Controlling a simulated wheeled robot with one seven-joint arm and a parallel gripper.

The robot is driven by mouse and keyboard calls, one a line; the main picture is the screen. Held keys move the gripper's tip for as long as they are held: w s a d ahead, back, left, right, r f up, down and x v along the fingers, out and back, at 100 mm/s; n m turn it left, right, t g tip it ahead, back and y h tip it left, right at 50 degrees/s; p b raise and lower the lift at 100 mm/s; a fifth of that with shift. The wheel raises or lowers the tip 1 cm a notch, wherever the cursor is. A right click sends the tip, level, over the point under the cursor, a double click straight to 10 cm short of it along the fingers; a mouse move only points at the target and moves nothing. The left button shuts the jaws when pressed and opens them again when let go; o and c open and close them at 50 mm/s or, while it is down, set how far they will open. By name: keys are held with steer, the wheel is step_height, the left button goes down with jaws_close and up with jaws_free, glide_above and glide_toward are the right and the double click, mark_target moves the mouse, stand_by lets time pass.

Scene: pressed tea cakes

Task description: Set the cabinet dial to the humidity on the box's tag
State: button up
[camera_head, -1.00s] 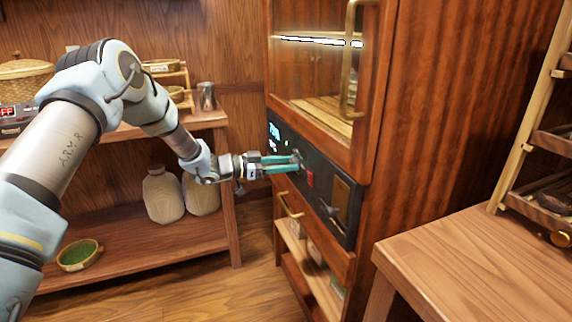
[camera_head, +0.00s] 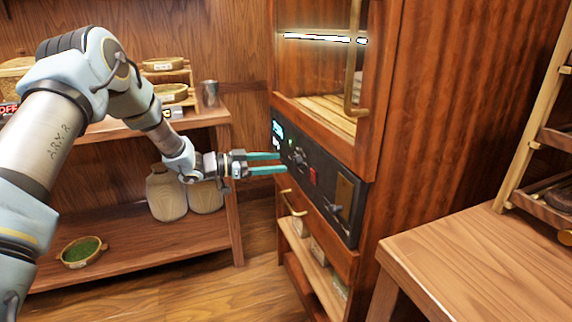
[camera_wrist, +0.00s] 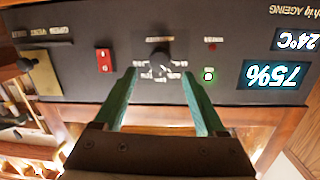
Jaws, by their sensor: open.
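The wooden cabinet (camera_head: 425,90) stands at centre right with a black control panel (camera_head: 325,200). Its dial (camera_head: 298,158) is a dark knob on the panel, and in the wrist view the dial (camera_wrist: 160,55) lies ahead, between and beyond the fingertips. My gripper (camera_head: 283,162) is open and empty, its two teal fingers pointing at the panel, apart from the dial. It also shows in the wrist view (camera_wrist: 160,75). The display (camera_wrist: 272,75) appears upside down there and reads 75%, with 24°C on another readout. I cannot make out a box with a tag.
A red switch (camera_head: 313,176) and a brass plate with a lever (camera_head: 343,197) sit right of the dial. A glass door with a brass handle (camera_head: 352,75) is above. A wooden table (camera_head: 480,255) stands at right, a shelf (camera_head: 150,228) at left.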

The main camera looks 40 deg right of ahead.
steer(key=v, duration=0.5)
steer(key=shift+w+a, duration=0.15)
steer(key=shift+a, duration=0.2)
